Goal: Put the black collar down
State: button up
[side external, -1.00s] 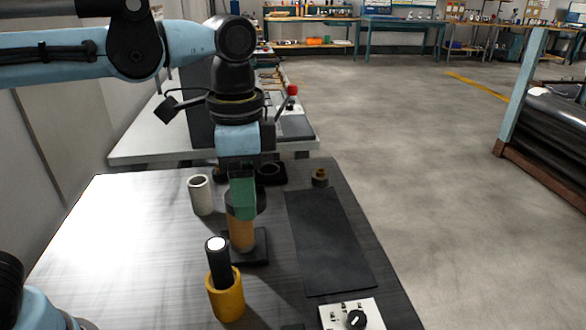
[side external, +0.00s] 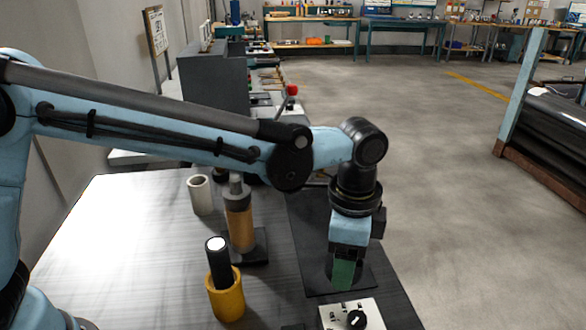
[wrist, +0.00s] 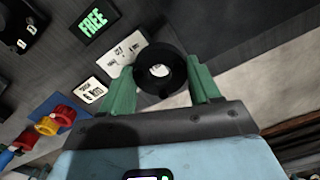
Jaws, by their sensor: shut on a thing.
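The black collar (wrist: 178,72) is a thick dark ring held between the green fingers of my gripper (wrist: 162,84) in the wrist view. Its hole shows a pale patch beneath. In the side view my gripper (side external: 344,274) points down over the near part of the dark mat (side external: 305,225); the collar is hard to tell from the mat there. Whether the collar touches the mat cannot be told. To the left, a tan roll with a grey post top (side external: 239,222) stands upright on a black square base (side external: 252,252).
A white box with a black knob (side external: 340,314) sits close in front of my gripper. A yellow cup (side external: 227,300) holding a black cylinder (side external: 218,265) and a white tube (side external: 200,195) stand left. A lit FREE sign (wrist: 93,22) shows in the wrist view.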

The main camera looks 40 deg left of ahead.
jog(key=w+a+f, duration=0.1)
jog(key=w+f, duration=0.1)
jog(key=w+a+f, duration=0.1)
jog(key=w+a, duration=0.1)
jog(key=w, duration=0.1)
jog(key=w+a+f, duration=0.2)
jog(key=w, duration=0.1)
jog(key=shift+a+f, duration=0.15)
jog(key=shift+f, duration=2.15)
jog(key=shift+f, duration=0.15)
jog(key=o, duration=1.3)
notch_tip(320, 180, up, 12)
